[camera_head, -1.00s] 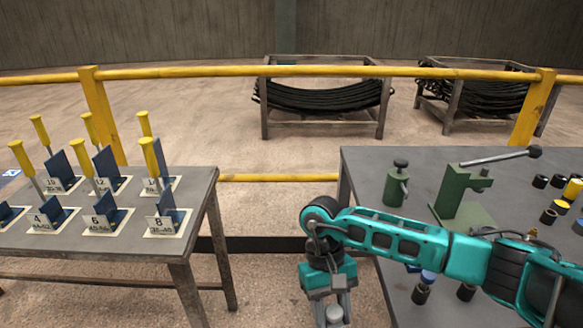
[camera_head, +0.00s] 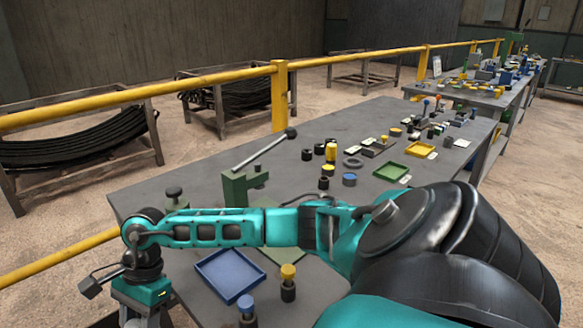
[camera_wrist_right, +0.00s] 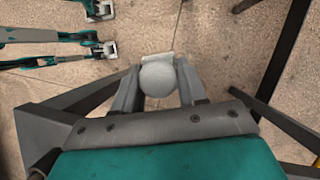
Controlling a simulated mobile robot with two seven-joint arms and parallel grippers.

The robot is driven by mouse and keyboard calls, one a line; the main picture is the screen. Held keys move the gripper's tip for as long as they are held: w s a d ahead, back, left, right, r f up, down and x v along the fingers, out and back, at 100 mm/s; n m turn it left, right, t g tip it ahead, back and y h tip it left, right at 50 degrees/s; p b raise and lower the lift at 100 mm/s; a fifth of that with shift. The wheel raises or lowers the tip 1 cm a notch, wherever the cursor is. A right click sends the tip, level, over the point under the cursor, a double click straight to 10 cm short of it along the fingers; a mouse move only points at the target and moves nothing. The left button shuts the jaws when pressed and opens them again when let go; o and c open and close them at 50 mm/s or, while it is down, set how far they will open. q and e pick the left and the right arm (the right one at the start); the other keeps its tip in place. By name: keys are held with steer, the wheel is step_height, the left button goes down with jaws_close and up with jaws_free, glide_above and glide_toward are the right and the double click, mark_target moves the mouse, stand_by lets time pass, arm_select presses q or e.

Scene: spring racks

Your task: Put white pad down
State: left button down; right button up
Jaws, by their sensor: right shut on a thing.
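In the wrist view a pale, rounded white pad (camera_wrist_right: 158,79) sits between the two grey fingers of my right gripper (camera_wrist_right: 157,88). The gripper is shut on it, and a small pale flat edge shows just beyond it. The pad is above the floor, not over a tabletop. In the head view my right arm reaches left across the grey table (camera_head: 140,192), and the right gripper (camera_head: 147,320) hangs down beyond its left end, cut by the lower edge. The pad cannot be made out there. My left gripper is in neither view.
On the table are a green lever press (camera_head: 236,188), a blue tray (camera_head: 229,275), a green tray (camera_head: 391,171) and several small black, yellow and blue cylinders. A yellow rail (camera_head: 150,92) runs behind. Bare tabletop (camera_head: 200,180) shows beside the press.

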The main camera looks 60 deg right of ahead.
steer(key=m, duration=0.1)
steer(key=w+m+t, duration=0.1)
steer(key=m, duration=0.1)
steer(key=shift+w+d+f+m+t, duration=0.1)
steer(key=shift+w+d+m+t, duration=0.05)
steer(key=shift+d+m+t, duration=0.15)
steer(key=w+d+r+m+t+h+b, duration=0.15)
steer(key=w+m+t+h+b, duration=0.3)
steer(key=m, duration=1.25)
steer(key=m+g+h, duration=0.4)
steer(key=m+h, duration=0.1)
steer(key=m, duration=0.6)
glide_toward(198, 252)
steer(key=shift+t+y, duration=0.25)
steer(key=d+f, duration=0.2)
steer(key=w+d+f, duration=0.1)
steer(key=d+f, duration=0.1)
steer(key=f, duration=0.1)
steer(key=shift+w+b, duration=0.15)
steer(key=shift+b, duration=0.2)
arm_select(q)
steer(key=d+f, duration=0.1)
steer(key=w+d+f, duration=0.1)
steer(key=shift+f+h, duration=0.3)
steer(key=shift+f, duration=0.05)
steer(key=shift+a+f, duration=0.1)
arm_select(e)
steer(key=shift+f, duration=0.15)
